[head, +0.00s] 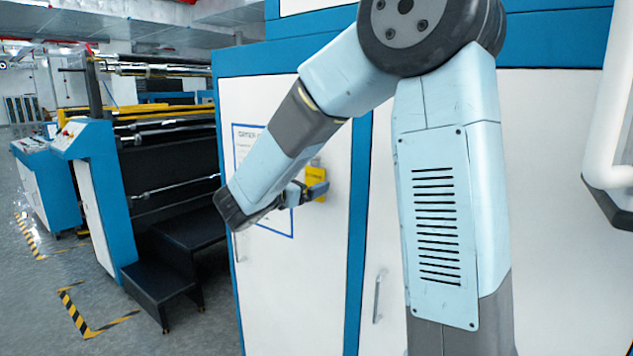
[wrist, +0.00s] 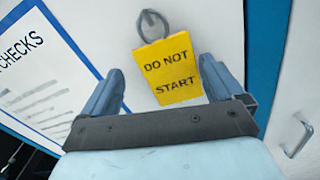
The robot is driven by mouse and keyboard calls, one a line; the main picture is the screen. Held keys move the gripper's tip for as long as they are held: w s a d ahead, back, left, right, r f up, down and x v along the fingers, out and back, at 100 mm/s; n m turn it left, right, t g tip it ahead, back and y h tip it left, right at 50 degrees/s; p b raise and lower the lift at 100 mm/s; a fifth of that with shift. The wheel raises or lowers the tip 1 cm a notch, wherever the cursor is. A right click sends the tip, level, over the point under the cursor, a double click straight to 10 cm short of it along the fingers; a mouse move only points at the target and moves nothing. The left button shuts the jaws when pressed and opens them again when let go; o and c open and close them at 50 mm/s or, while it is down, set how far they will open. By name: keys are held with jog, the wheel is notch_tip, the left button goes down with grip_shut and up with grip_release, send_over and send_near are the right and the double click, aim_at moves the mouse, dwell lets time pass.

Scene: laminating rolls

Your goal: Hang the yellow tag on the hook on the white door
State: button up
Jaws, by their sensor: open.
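The yellow tag (wrist: 172,70) reads "DO NOT START" and lies against the white door (head: 325,240), slightly tilted in the wrist view. Its metal ring (wrist: 141,30) stands at its top and appears to be around a small hook (wrist: 150,17) on the door. The exact seating of the ring on the hook is too small to tell. My gripper (wrist: 161,70) is open, with one finger on each side of the tag's lower part and a visible gap to it on both sides. In the head view the tag (head: 316,180) is partly covered by my gripper.
A blue-framed "CHECKS" sheet (wrist: 45,75) is on the door left of the tag. A door handle (head: 379,295) is lower right. Black steps (head: 160,285) and a roll machine stand left of the cabinet. White tubing (head: 605,130) is at far right.

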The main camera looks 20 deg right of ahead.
jog(key=v, duration=1.3)
jog(key=shift+s+a, duration=0.25)
jog(key=shift+a, duration=0.1)
jog(key=x, duration=1.1)
jog(key=shift+w+d, duration=0.2)
jog(key=shift+d, duration=0.15)
jog(key=shift+x, duration=1)
jog(key=shift+r, duration=0.1)
